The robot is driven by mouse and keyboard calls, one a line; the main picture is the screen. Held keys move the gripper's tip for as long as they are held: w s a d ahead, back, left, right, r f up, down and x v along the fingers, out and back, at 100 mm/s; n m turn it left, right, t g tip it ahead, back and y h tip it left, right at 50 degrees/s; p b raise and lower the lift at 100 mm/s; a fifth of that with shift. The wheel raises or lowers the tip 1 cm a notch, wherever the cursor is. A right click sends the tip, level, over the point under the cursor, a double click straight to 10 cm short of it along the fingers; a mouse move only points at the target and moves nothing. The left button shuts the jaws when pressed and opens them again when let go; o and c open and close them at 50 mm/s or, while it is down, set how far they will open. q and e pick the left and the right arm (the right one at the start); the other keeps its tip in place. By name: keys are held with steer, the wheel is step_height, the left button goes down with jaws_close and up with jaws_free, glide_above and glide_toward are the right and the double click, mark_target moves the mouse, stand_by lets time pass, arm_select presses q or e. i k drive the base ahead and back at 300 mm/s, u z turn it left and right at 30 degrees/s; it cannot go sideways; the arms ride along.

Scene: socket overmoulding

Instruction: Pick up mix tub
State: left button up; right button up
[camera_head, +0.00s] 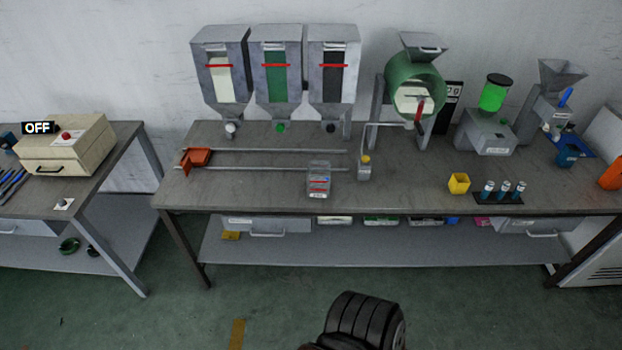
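A small clear grey tub (318,183) with red and blue marks stands upright near the front edge of the workbench (410,185), in front of two rails. It looks like the mix tub, but its label is too small to read. An open yellow cup (459,183) stands farther right on the same bench. Neither of my grippers shows in the head view. A black ribbed part at the bottom centre seems to be mine.
Three hoppers (276,70) and a green drum machine (412,85) stand behind. An orange-red block (196,158) sits at the rails' left end. A tube rack (498,197) is right of the yellow cup. The bench front between tub and cup is mostly clear.

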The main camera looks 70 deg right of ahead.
mark_target(319, 172)
steer(key=z, duration=0.5)
steer(key=i, duration=0.8)
steer(key=z, duration=0.7)
